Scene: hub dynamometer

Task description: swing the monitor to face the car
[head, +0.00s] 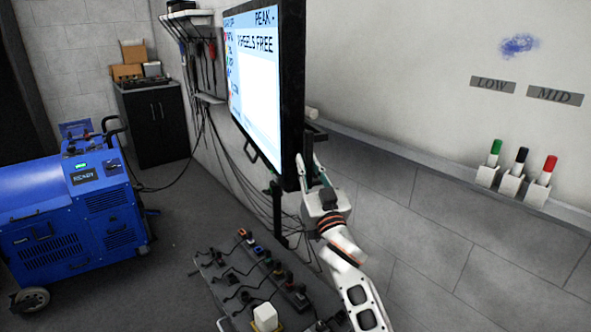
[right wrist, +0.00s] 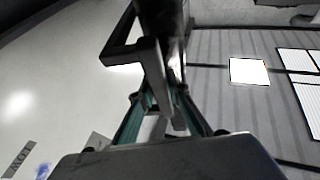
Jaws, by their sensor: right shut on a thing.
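The monitor (head: 268,80) is seen at a steep angle in the head view, its lit screen turned to the left and its dark edge toward me. The screen reads "WHEELS FREE" and "PEAK". My right gripper (head: 312,172) is at the monitor's near lower edge. In the right wrist view the black bar of a handle (right wrist: 150,62) on the monitor runs down between the green-sided fingers (right wrist: 165,112), and the gripper is shut on it. The finger contact is partly hidden in the head view. My left gripper is not in view. No car shows.
A blue wheeled machine (head: 72,200) stands at left. A dark cabinet (head: 152,122) is behind it. A panel with cables and plugs (head: 250,285) lies below the monitor. Marker pens in holders (head: 515,170) line the whiteboard (head: 420,60) at right. Cables hang along the wall.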

